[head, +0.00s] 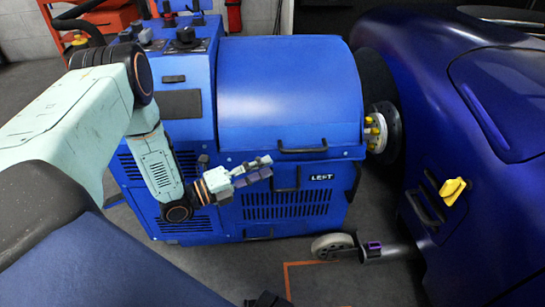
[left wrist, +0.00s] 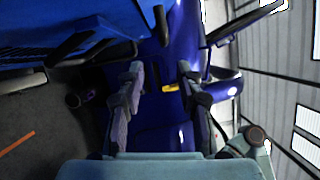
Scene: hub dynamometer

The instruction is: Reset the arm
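My left arm comes in from the left in the head view, bent at the elbow. Its left gripper (head: 267,167) points right, in front of the blue dynamometer cabinet (head: 290,95). In the left wrist view the two fingers of the left gripper (left wrist: 160,68) stand apart with nothing between them, so it is open and empty. Beyond them show the dark blue car body and a small yellow part (left wrist: 170,88). My right gripper is not in view.
The dark blue car (head: 470,110) fills the right side, with a yellow part (head: 453,191) on it. A hub with yellow nuts (head: 375,134) sits between cabinet and car. A caster wheel (head: 332,245) stands on the floor. Black handles (head: 303,150) stick out from the cabinet.

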